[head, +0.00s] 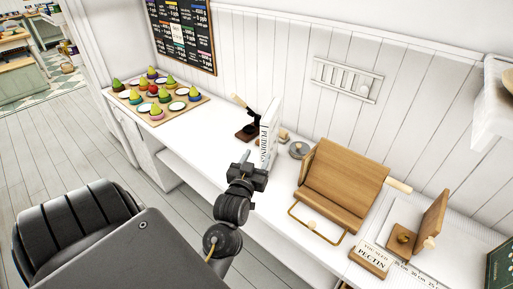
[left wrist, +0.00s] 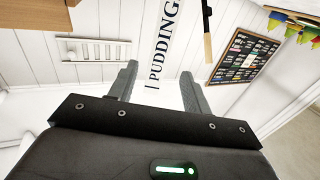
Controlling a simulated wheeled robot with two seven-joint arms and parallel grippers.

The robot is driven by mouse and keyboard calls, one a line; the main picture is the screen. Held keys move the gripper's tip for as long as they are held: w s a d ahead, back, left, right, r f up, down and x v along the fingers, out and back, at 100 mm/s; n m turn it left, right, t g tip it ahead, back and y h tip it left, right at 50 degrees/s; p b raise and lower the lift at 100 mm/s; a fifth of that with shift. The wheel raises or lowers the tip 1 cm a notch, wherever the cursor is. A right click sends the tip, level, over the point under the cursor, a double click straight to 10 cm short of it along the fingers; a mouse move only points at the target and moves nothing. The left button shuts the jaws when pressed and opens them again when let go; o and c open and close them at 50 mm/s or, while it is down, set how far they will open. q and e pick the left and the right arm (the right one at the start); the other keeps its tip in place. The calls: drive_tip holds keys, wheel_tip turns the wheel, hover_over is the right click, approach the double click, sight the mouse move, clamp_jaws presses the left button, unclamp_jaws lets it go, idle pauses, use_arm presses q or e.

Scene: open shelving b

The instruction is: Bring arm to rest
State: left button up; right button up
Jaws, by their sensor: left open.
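My left arm reaches up from the bottom middle of the head view. Its gripper (head: 243,162) is over the front edge of the white counter (head: 192,133), close to the tall white "PUDDING" box (head: 268,135). In the left wrist view the two dark fingers of my left gripper (left wrist: 160,84) stand apart with nothing between them. The "PUDDING" lettering on the box (left wrist: 162,45) shows beyond the fingers. I cannot tell how large the gap to the box is. My right gripper is not in view.
A board (head: 192,110) with several coloured pear-shaped pieces stands at the counter's far left. A dark stand (head: 247,131) is behind the gripper. A wooden holder (head: 340,185) and a "PECTIN" sign (head: 370,260) are to the right.

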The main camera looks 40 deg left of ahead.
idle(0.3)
use_arm(q)
drive_tip(key=s+d+f+m+g+h, duration=0.4)
drive_tip(key=s+d+f+g+h, duration=0.2)
drive_tip(key=s+d+f, duration=0.5)
drive_tip(key=s+d+f+m+g+h, duration=0.25)
drive_tip(key=s+f+g, duration=0.4)
drive_tip(key=s, duration=0.45)
wheel_tip(320, 180, down, 25)
drive_tip(key=s+d+g, duration=0.1)
drive_tip(key=s+g, duration=0.1)
drive_tip(key=s+a+f+y, duration=0.1)
drive_tip(key=s+a+f, duration=0.1)
drive_tip(key=s+f, duration=1.5)
drive_tip(key=shift+s+a+m+g, duration=0.15)
drive_tip(key=shift+a+m+g, duration=0.2)
drive_tip(key=shift+g, duration=0.1)
